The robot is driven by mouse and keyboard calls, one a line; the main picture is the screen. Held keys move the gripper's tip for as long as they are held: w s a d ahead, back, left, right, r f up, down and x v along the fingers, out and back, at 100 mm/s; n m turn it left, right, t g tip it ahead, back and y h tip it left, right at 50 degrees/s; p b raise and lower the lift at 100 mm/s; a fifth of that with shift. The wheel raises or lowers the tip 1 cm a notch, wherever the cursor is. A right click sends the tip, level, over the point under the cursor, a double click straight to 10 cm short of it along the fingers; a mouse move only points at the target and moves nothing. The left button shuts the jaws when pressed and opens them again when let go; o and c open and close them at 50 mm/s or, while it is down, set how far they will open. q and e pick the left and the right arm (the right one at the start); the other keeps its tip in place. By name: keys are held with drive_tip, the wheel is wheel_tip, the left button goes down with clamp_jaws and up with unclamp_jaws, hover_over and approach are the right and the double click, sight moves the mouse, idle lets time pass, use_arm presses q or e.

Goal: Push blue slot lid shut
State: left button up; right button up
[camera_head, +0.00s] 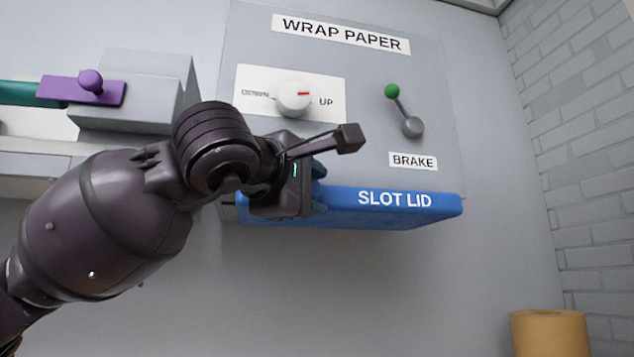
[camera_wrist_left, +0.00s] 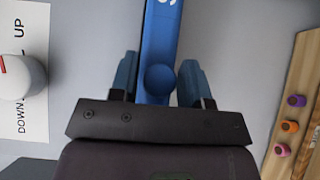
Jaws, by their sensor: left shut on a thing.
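The blue slot lid (camera_head: 400,212), lettered SLOT LID, juts out from the grey panel below the brake lever in the head view. Its blue face also shows in the left wrist view (camera_wrist_left: 161,35), with a round blue knob (camera_wrist_left: 160,80) on it. My left gripper (camera_head: 318,178) is at the left part of the lid, its fingers on either side of the knob and shut on it. My wrist hides the lid's left part in the head view. My right gripper is not in view.
The grey panel (camera_head: 440,80) carries a WRAP PAPER label, a white dial (camera_head: 294,98) and a green-tipped brake lever (camera_head: 401,110). A purple handle (camera_head: 85,90) is at left. A tan roll (camera_head: 549,333) stands at lower right, near a brick wall (camera_head: 590,150).

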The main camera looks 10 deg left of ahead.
use_arm(q)
drive_tip(key=w, duration=0.1)
drive_tip(key=w+a, duration=0.1)
drive_tip(key=w, duration=0.1)
drive_tip(key=shift+a, duration=0.15)
drive_tip(key=shift+s+r, duration=0.1)
drive_tip(key=shift+r, duration=0.05)
drive_tip(key=shift+a, duration=0.1)
drive_tip(key=o, duration=1)
drive_tip(key=shift+o, duration=0.2)
drive_tip(key=shift+w, duration=0.25)
drive_tip(key=shift+s, duration=0.2)
drive_tip(key=v, duration=1)
drive_tip(key=shift+s, duration=0.2)
